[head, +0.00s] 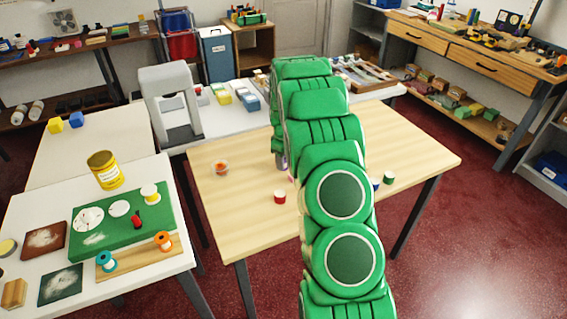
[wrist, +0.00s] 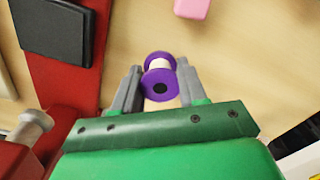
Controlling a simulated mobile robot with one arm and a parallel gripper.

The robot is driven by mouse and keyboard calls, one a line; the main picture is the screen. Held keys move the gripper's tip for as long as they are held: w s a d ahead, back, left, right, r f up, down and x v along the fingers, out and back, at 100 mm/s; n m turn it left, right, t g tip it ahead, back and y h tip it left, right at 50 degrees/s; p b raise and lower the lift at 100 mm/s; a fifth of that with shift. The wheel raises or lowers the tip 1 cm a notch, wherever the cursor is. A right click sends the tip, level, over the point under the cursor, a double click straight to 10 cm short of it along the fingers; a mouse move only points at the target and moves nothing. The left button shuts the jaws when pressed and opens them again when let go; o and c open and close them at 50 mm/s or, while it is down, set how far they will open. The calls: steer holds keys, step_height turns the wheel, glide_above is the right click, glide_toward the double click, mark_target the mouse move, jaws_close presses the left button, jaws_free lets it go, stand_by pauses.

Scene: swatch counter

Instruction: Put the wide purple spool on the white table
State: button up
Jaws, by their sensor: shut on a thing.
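In the wrist view, my gripper (wrist: 160,82) is shut on a purple spool (wrist: 158,86) with a pale middle, one finger on each side. One flange with a dark centre hole faces the camera. In the head view, my green arm reaches over the wooden table and hides most of the gripper and the spool. The white table (head: 139,171) stands at the front left, apart from the gripper.
The white table holds a yellow can (head: 105,172), a green board (head: 160,209), a wooden strip (head: 135,259) with teal and orange spools, and dark pads.

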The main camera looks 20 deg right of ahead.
step_height(320, 180, up, 4)
steer(key=shift+f, duration=0.25)
steer(key=s+a+r, duration=0.4)
steer(key=s+r, duration=0.5)
steer(key=s, duration=0.4)
steer(key=shift+s+r, duration=0.2)
steer(key=shift+r, duration=0.05)
steer(key=shift+a, duration=0.15)
steer(key=w+a+f+m, duration=0.2)
steer(key=w+a+m, duration=0.1)
steer(key=a, duration=0.6)
steer(key=w+a+f+m, duration=0.3)
steer(key=a, duration=0.5)
steer(key=shift+w+a+f, duration=0.15)
steer(key=shift+a+f, duration=0.05)
steer(key=shift+a, duration=0.2)
steer(key=shift+d, duration=0.15)
